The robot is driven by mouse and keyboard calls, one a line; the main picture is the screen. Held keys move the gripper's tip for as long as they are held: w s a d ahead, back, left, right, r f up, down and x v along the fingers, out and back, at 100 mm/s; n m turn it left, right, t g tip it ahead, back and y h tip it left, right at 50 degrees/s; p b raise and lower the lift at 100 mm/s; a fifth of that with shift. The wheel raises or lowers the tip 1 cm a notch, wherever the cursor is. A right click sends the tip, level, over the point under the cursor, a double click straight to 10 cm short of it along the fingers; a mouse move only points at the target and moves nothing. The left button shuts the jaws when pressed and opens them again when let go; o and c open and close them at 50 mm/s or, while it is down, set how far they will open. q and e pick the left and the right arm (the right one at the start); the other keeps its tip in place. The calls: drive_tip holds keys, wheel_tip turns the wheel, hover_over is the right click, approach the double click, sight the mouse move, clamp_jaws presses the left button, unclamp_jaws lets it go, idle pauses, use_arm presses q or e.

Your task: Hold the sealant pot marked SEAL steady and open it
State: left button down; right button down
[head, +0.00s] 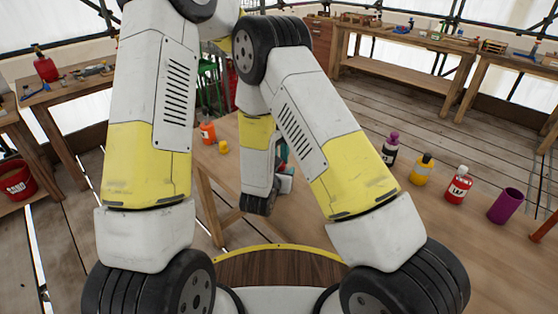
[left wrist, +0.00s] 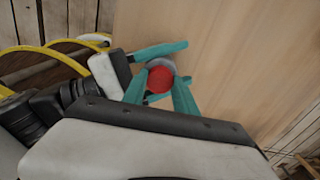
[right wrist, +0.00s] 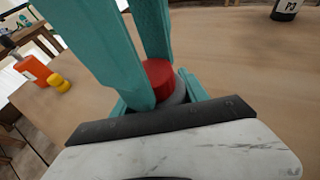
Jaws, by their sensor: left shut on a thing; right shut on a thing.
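The sealant pot (right wrist: 181,92) has a grey body and a red lid (right wrist: 160,76). The lid is on the pot, as far as shows. In the left wrist view the lid (left wrist: 159,79) sits between the teal fingers of my left gripper (left wrist: 160,84), which is shut on it from above. My right gripper (right wrist: 160,98) is shut on the pot's body from the side, low against the table. No SEAL marking is visible. In the head view my arms hide the pot, and only a bit of teal finger shows.
An orange bottle (head: 208,131) and a small yellow object (head: 223,147) stand on the workbench to the left. A purple-capped bottle (head: 390,151), yellow bottle (head: 421,171), red bottle (head: 458,186) and purple cup (head: 505,206) stand to the right. Bare wood surrounds the pot.

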use_arm(q)
drive_tip(key=shift+n, duration=0.7)
drive_tip(key=c, duration=1)
unclamp_jaws()
drive_tip(key=shift+o, duration=0.2)
